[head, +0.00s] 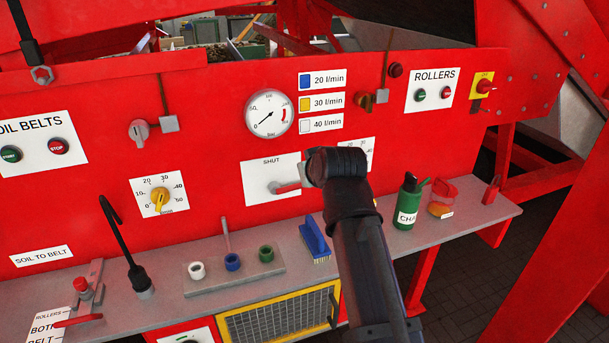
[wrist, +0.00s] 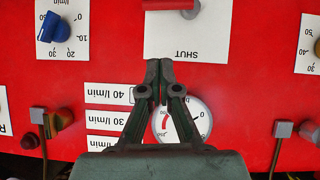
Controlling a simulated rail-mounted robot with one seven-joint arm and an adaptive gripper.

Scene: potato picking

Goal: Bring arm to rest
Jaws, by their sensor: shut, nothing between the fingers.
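My arm (head: 365,250) reaches up from the bottom of the head view, in front of the red panel (head: 215,95). Its end covers part of the panel right of the SHUT plate (head: 262,178); the fingers cannot be made out clearly there. In the wrist view, where the panel appears upside down, my gripper (wrist: 159,64) has its fingertips together with nothing between them. The tips are beside the SHUT plate's lower edge in the picture, and the fingers partly cover the pressure gauge (wrist: 185,122). The red lever (wrist: 168,4) on that plate shows at the top edge, apart from the fingertips.
A grey shelf (head: 170,312) runs below the panel. It carries a black hooked lamp-like tool (head: 125,245), a rack of coloured cups (head: 235,277), a blue brush (head: 315,237) and a green bottle (head: 408,203). Knobs and switches protrude from the panel, including a yellow dial (head: 159,199).

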